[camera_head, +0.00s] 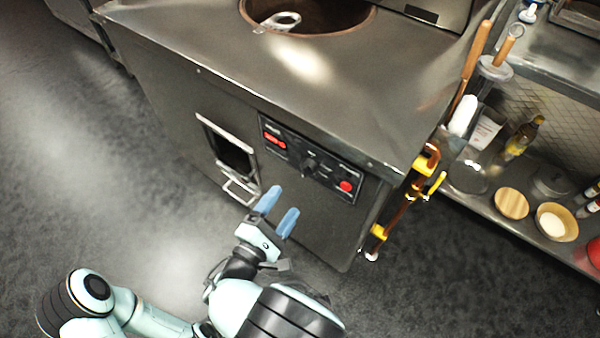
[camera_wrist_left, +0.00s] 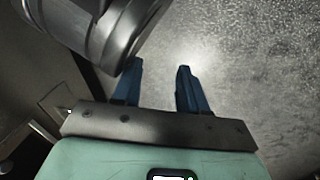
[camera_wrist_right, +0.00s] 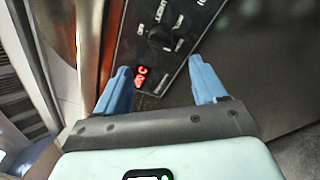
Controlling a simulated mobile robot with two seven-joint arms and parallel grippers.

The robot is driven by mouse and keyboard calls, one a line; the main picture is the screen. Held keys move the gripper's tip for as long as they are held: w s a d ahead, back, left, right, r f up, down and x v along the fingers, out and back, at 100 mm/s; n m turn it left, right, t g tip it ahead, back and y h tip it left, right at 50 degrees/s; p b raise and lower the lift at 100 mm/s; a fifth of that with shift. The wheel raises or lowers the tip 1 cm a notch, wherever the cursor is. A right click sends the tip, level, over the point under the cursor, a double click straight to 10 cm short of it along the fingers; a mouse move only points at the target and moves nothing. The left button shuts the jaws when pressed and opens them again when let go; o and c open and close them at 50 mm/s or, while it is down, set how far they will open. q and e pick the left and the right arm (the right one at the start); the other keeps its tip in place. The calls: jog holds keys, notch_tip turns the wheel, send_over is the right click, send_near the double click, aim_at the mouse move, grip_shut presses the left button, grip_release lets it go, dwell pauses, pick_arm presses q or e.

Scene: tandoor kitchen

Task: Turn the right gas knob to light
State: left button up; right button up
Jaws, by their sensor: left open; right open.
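The black gas knob (camera_head: 308,165) sits on a dark control panel (camera_head: 325,178) on the front of the steel tandoor cabinet (camera_head: 160,110). In the right wrist view the knob (camera_wrist_right: 160,38) has white lettering around it and lies beyond the fingertips, apart from them. My right gripper (camera_head: 278,211) has blue fingers and is open and empty, in front of and below the panel. A red lit part (camera_wrist_right: 141,77) of the panel shows between its fingers. My left gripper (camera_wrist_left: 160,68) is open and empty over the grey floor, and is not seen in the head view.
A vent opening with a metal frame (camera_head: 251,155) is left of the panel. Copper gas pipes with yellow fittings (camera_head: 379,232) run at the cabinet's right edge. A shelf (camera_head: 480,200) with bowls and bottles stands farther right. The floor at left is clear.

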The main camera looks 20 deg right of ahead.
aim_at(304, 174)
pick_arm(q)
jog(key=shift+g, duration=0.8)
jog(key=s+f, duration=0.1)
jog(key=s+f+b, duration=0.1)
jog(key=s, duration=0.1)
jog(key=s+f+b, duration=0.1)
jog(key=shift+s+a+f, duration=0.25)
jog(key=shift+a+f, duration=0.05)
jog(key=shift+a, duration=0.05)
pick_arm(e)
jog(key=x, duration=1)
jog(key=shift+f, duration=0.15)
pick_arm(q)
jog(key=shift+w, duration=0.1)
pick_arm(e)
jog(key=c, duration=1)
